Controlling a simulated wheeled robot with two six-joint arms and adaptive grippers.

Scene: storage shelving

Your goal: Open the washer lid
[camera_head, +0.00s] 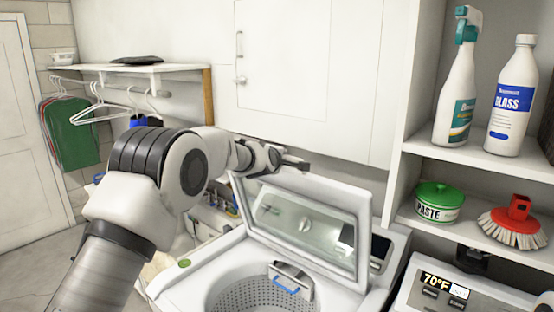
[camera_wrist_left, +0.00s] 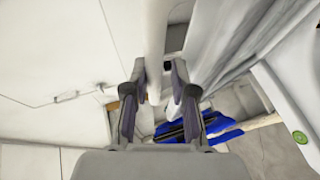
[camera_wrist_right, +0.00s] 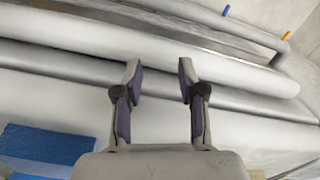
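The washer lid (camera_head: 305,222), a white frame around a clear window, stands raised and steeply tilted at the back of the washer (camera_head: 215,265). The drum opening is uncovered. My left gripper (camera_head: 300,163) is at the lid's top edge in the head view. In the left wrist view my left gripper (camera_wrist_left: 159,75) has its fingers apart, with a white edge running between them; contact cannot be told. My right gripper (camera_wrist_right: 160,72) is open and empty in the right wrist view, and it is outside the head view.
A white wall cabinet (camera_head: 290,60) hangs close behind my left gripper. Shelving on the right holds a spray bottle (camera_head: 456,95), a white bottle (camera_head: 513,100), a green-lidded tub (camera_head: 438,203) and a red brush (camera_head: 515,220). A second appliance (camera_head: 455,295) stands at the lower right.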

